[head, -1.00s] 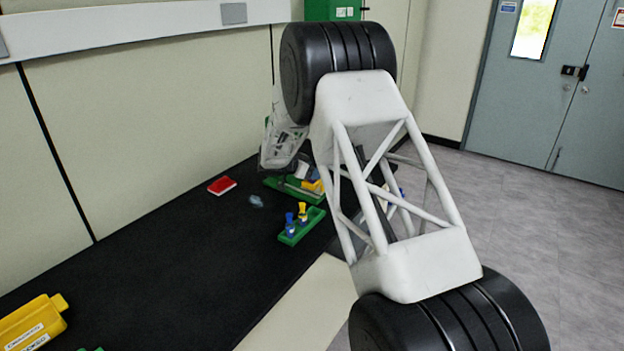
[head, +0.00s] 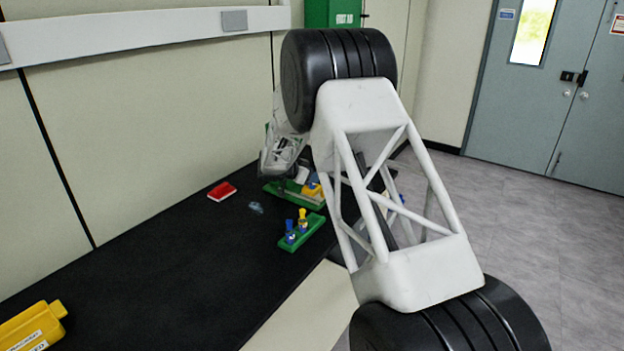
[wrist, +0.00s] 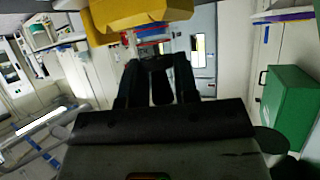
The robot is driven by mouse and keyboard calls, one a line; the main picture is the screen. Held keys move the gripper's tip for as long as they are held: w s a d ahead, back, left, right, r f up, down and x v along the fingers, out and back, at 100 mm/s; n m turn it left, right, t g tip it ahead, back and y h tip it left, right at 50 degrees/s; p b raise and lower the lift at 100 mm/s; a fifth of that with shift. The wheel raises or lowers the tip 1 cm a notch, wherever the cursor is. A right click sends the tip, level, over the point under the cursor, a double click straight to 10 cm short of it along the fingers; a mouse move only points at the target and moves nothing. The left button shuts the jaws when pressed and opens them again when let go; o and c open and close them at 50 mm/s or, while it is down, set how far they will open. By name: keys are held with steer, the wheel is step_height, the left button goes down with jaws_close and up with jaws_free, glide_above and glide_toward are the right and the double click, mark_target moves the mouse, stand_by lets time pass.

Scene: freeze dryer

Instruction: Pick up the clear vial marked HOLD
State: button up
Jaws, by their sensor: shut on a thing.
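In the wrist view my gripper (wrist: 160,66) has its two dark fingers around a small dark thing (wrist: 162,88). I cannot make out a label or clear glass on it, so I cannot tell whether it is the HOLD vial. In the head view my arm hides the fingertips. A small clear bluish thing (head: 256,208) lies on the black bench; no marking is readable. A green rack (head: 316,224) holds a blue-capped vial (head: 290,232) and a yellow-capped vial (head: 303,220).
A green tray (head: 272,188) with white and yellow items is behind the rack, partly hidden by my arm. A red flat thing (head: 222,191) lies near the wall. A yellow bin (head: 30,325) is at bottom left. The black bench (head: 170,280) between is clear.

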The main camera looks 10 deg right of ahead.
steer(key=shift+r, duration=0.7)
step_height(320, 180, up, 2)
steer(key=shift+r, duration=0.1)
steer(key=s+a, duration=0.4)
steer(key=a, duration=0.6)
steer(key=s+a, duration=0.4)
steer(key=a, duration=0.5)
steer(key=s+a, duration=0.4)
steer(key=a, duration=0.6)
steer(key=shift+a, duration=0.3)
steer(key=shift+s, duration=0.1)
steer(key=shift+d, duration=0.1)
